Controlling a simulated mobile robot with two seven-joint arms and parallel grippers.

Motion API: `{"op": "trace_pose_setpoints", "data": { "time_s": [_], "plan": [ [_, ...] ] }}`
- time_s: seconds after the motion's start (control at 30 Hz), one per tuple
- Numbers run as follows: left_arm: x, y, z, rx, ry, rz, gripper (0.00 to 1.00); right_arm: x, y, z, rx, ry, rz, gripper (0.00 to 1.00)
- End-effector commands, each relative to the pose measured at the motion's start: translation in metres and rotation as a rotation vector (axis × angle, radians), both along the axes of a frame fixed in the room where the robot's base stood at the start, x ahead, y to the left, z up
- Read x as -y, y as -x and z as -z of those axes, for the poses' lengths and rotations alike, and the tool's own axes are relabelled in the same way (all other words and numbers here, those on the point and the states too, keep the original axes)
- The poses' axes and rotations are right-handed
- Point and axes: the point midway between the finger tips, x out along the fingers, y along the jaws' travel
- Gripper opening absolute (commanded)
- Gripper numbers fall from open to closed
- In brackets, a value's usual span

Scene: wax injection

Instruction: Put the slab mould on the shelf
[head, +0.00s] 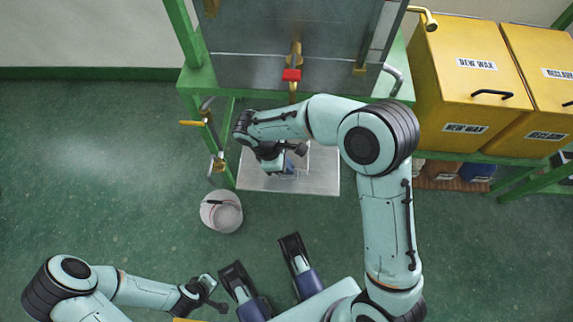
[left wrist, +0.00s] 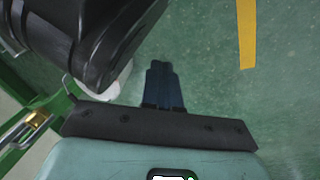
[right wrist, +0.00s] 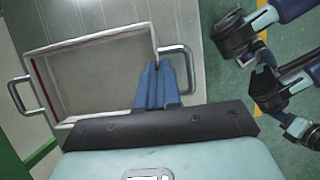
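The slab mould is a shallow rectangular tray with a pale rim and a metal handle at each end. It fills the left of the right wrist view (right wrist: 95,75). It lies over a flat grey metal plate (head: 320,180) below the machine, and in the head view my right arm covers most of it. My right gripper (head: 289,165) is at the mould's right-hand end. Its blue fingers (right wrist: 157,70) are close together on the rim beside the handle, and their grip is partly hidden. My left gripper (left wrist: 164,68) is shut and empty above the floor.
A white bucket (head: 222,213) stands left of the plate. The machine (head: 290,55) with its red-handled tap is behind. Floor at left is clear.

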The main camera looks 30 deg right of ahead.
Motion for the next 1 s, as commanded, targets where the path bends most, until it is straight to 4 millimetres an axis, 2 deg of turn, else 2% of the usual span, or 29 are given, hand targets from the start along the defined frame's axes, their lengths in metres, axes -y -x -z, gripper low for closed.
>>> {"op": "trace_pose_setpoints", "data": {
  "time_s": [0.13,0.2,0.23,0.5,0.63,1.0],
  "plan": [
    [0.0,0.002,0.002,-0.006,0.001,0.0,0.0,0.0,0.0,0.003,0.001,0.0,0.0,0.0],
    [0.0,0.002,0.002,-0.007,0.001,-0.001,0.0,0.0,0.0,0.003,0.001,-0.001,0.0,0.23],
    [0.0,0.002,0.002,-0.007,0.001,-0.001,0.0,0.0,0.0,0.003,0.001,-0.001,0.0,0.29],
    [0.0,0.001,0.001,-0.005,0.0,0.0,0.0,0.0,0.0,0.002,0.001,-0.001,0.0,0.29],
    [0.001,-0.004,-0.004,0.012,-0.001,0.001,0.0,-0.003,-0.002,-0.008,0.003,-0.001,-0.001,0.29],
    [0.007,-0.042,-0.043,0.144,-0.005,0.009,0.0,-0.028,-0.016,-0.079,0.003,-0.002,-0.001,0.29]
  ]
}}
